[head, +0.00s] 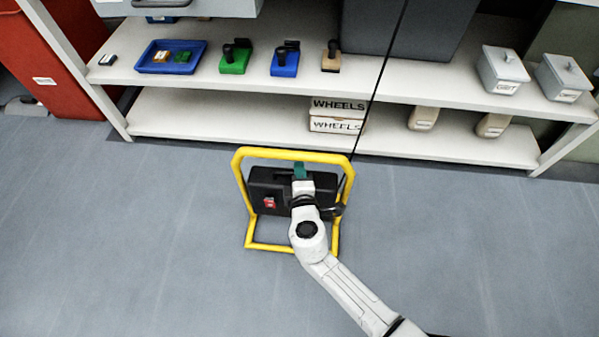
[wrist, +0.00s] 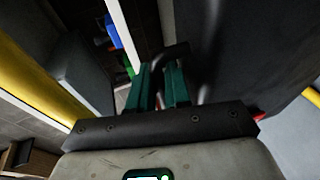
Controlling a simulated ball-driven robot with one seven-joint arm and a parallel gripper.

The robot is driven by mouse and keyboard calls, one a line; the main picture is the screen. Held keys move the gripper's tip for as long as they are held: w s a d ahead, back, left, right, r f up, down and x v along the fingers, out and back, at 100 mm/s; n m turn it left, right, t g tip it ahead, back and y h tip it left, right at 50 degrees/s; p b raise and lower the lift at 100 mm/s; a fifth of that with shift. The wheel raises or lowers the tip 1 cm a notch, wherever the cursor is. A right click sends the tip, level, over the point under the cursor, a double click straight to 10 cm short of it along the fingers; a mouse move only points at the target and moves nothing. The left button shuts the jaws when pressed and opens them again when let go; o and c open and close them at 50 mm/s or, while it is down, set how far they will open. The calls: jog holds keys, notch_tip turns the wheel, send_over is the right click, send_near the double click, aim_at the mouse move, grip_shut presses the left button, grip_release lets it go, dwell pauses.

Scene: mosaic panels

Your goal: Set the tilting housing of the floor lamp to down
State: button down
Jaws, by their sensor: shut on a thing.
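The floor lamp is a yellow tube frame (head: 240,180) standing on the floor, with a black tilting housing (head: 264,188) between its uprights. A red and white label is on the housing. Its exact tilt is hard to tell. My gripper (head: 299,170) is at the housing's top edge, and my wrist hides part of the housing's right side. In the wrist view, the teal fingers (wrist: 159,85) are close together at a dark handle (wrist: 175,54), shut on it. The contact itself is dark and partly hidden. The yellow frame also shows in the wrist view (wrist: 30,80).
A white shelf unit (head: 220,85) stands behind the lamp, holding a blue tray (head: 145,62), several stamp-like tools, lidded white boxes (head: 502,72) and WHEELS boxes (head: 337,125). A black cable (head: 372,95) runs up from the lamp. The floor on both sides is clear.

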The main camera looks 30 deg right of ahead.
dwell(0.3)
jog(key=shift+w+d+r+p, duration=0.15)
jog(key=shift+p, duration=0.65)
jog(key=shift+w+d+g+p, duration=0.2)
jog(key=shift+w+g+p, duration=0.1)
jog(key=shift+g+p, duration=0.3)
jog(key=shift+w+d+f+y+b, duration=0.3)
jog(key=shift+w+d+f+b, duration=0.25)
jog(key=shift+w+f+b, duration=0.2)
jog(key=shift+w+d+b, duration=0.55)
jog(key=shift+w+b, duration=0.1)
jog(key=shift+w, duration=0.05)
jog(key=shift+f, duration=0.1)
jog(key=c, duration=1.5)
grip_release()
jog(key=shift+o, duration=0.2)
